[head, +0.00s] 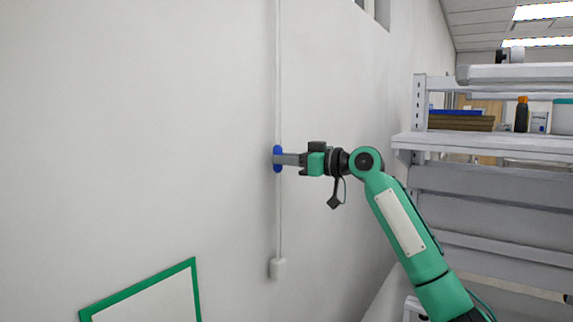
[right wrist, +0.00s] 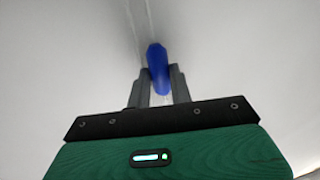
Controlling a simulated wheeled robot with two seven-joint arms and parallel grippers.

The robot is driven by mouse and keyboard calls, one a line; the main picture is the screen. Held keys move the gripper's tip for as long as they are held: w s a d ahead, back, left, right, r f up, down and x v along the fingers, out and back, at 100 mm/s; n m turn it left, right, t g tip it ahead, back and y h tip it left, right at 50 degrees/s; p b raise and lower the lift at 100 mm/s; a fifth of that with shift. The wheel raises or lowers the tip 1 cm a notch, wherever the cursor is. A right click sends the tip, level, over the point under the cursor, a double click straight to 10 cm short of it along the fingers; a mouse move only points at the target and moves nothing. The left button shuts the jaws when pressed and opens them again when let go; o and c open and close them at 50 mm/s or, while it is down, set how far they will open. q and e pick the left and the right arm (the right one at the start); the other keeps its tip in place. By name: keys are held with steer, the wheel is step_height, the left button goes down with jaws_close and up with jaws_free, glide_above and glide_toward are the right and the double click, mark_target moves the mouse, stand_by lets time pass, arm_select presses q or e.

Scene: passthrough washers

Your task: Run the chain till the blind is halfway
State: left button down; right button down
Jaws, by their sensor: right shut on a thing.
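A thin pale chain (head: 279,215) hangs straight down along the white wall. A blue grip (head: 277,166) sits on it, and a small white box (head: 277,268) is at its lower end. My right gripper (head: 280,159) reaches in from the right and is shut on the blue grip. In the right wrist view the blue grip (right wrist: 157,66) is between the two grey fingers, with the chain running up behind it. The blind itself is not clearly visible; only the corner of a window-like opening (head: 376,10) shows at the top. My left gripper is not in view.
A grey shelf rack (head: 470,145) stands at the right, with a dark bottle (head: 521,114), a brown stack (head: 461,122) and other items on it. A green-edged panel (head: 138,290) is at the lower left. The wall left of the chain is clear.

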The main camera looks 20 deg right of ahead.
steer(key=c, duration=1.2)
jaws_free()
steer(key=shift+c, duration=0.2)
steer(key=shift+d+f, duration=0.1)
steer(key=b+v, duration=0.6)
steer(key=v, duration=0.7)
steer(key=shift+s+d+b, duration=0.25)
steer(key=shift+s+b, duration=0.05)
steer(key=shift+s, duration=0.05)
